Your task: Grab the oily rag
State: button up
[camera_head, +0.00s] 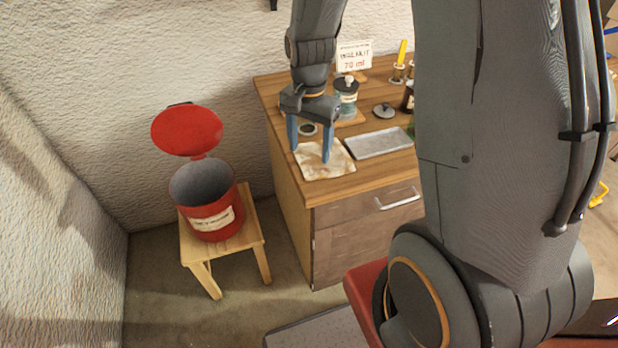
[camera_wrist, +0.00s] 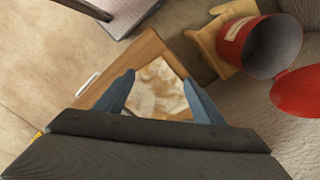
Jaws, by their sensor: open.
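The oily rag (camera_head: 322,170) is a flat, cream cloth with brown stains. It lies on the left front part of the wooden cabinet top (camera_head: 352,187). In the wrist view the rag (camera_wrist: 158,88) shows between my two blue fingers. My gripper (camera_head: 309,156) points down over the rag with its fingers apart, and nothing is held between them. It also shows in the wrist view (camera_wrist: 160,92). I cannot tell whether the fingertips touch the cloth.
A red bin (camera_head: 207,205) with its red lid (camera_head: 187,130) raised stands on a wooden stool (camera_head: 253,216) left of the cabinet. A grey metal tray (camera_head: 379,143) lies right of the rag. A jar (camera_head: 346,97) and a small sign (camera_head: 354,56) stand behind.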

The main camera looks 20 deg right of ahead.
jog(key=shift+f+b, duration=2.6)
jog(key=shift+f, duration=1.35)
jog(key=shift+f, duration=0.15)
grip_shut()
notch_tip(320, 180, up, 12)
jog(key=p, duration=1)
notch_tip(320, 180, up, 9)
jog(key=p, duration=0.2)
send_over(309, 177)
